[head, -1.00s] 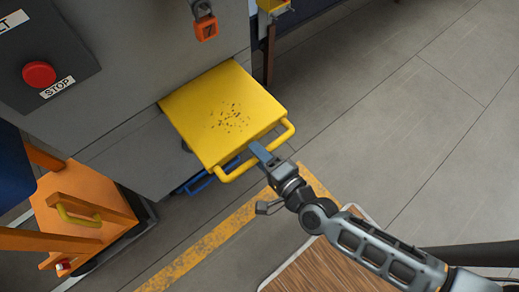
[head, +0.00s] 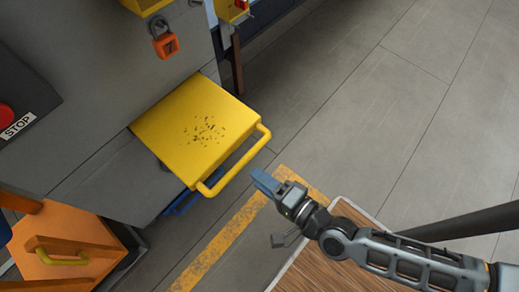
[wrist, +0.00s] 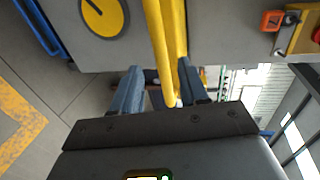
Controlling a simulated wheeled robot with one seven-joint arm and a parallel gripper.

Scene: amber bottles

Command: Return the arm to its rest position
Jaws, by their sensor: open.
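My arm reaches in from the lower right of the head view. My gripper (head: 265,182) has blue fingers and is just to the right of and below the yellow handle (head: 238,165), apart from it and empty. In the wrist view the two blue fingers (wrist: 160,90) stand spread apart. The handle bar (wrist: 164,50) runs between them in that picture, farther from the camera. The handle belongs to a yellow panel or drawer (head: 195,125) with dark specks on top, which sticks out from a grey cabinet (head: 80,130).
A wood-topped surface (head: 335,265) lies under my arm. An orange cart (head: 65,255) stands at lower left. A red stop button (head: 5,115) and an orange padlock (head: 165,43) are on the cabinet. Grey floor (head: 350,110) is clear at the right.

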